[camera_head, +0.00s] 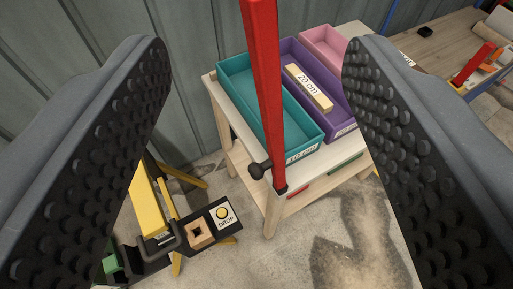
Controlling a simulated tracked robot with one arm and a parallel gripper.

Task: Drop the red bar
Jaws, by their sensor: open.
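A long red bar (264,95) stands nearly upright in the middle of the view, its top cut off by the upper edge. A dark knob sits at the left of its lower part, and its lower end is dark. My gripper (254,65) is wide open, one dark studded pad on each side of the bar, with clear gaps and no contact visible. What supports the bar cannot be seen. A black panel with a yellow button marked DROP (223,213) is at the lower left, beside a small wooden block with a square hole (199,233).
Behind the bar, a light wooden table (222,103) carries a teal tray (234,66), a purple tray (291,48) holding a wooden piece labelled 20 cm (307,87), and a pink tray (321,36). A yellow stand (146,203) is at lower left. Concrete floor (335,235) is open at lower right.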

